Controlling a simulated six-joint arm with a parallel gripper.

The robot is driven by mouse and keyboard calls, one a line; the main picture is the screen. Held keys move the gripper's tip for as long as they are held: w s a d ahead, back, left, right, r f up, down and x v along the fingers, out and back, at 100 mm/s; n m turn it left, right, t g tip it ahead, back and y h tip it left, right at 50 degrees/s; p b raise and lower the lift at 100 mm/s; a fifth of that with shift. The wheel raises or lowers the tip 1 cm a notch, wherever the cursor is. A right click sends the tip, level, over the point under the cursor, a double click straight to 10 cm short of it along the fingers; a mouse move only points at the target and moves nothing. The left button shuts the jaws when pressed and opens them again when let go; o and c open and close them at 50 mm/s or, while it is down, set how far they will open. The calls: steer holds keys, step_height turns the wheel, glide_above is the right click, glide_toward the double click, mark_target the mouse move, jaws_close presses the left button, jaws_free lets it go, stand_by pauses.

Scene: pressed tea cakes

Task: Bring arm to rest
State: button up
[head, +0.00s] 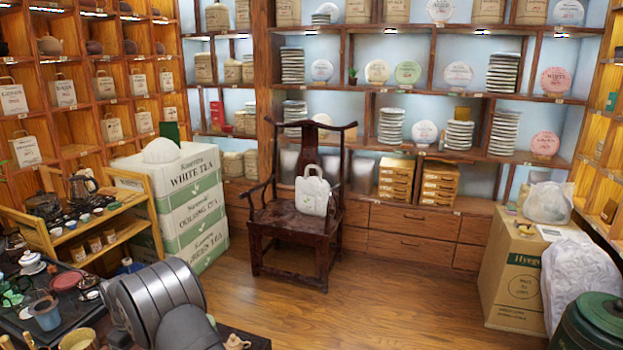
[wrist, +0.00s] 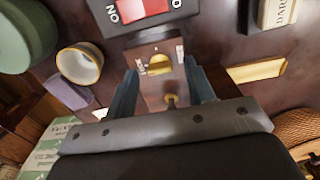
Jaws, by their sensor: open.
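In the wrist view my gripper (wrist: 162,84) is open, with its two blue-grey fingers spread apart. A small brown piece with a gold oval (wrist: 159,64) and pale labels shows beyond and between the fingertips. I see no object clamped between the fingers, though I cannot tell how far that piece is from them. In the head view grey rounded links of my arm (head: 155,305) show at the lower left, over the dark tea table. The gripper itself is not visible in the head view.
In the wrist view a red switch (wrist: 142,10) on a dark box, a pale-rimmed cup (wrist: 80,64), a green container (wrist: 22,32) and a woven basket (wrist: 300,132) surround the gripper. In the head view a wooden chair (head: 297,225) stands mid-room; floor right of it is clear.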

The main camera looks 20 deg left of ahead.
steer(key=shift+f, duration=0.3)
step_height(320, 180, up, 17)
step_height(320, 180, down, 17)
steer(key=shift+f, duration=0.2)
steer(key=shift+r+m, duration=0.2)
steer(key=shift+m, duration=0.6)
steer(key=m, duration=1.2)
steer(key=shift+m, duration=2)
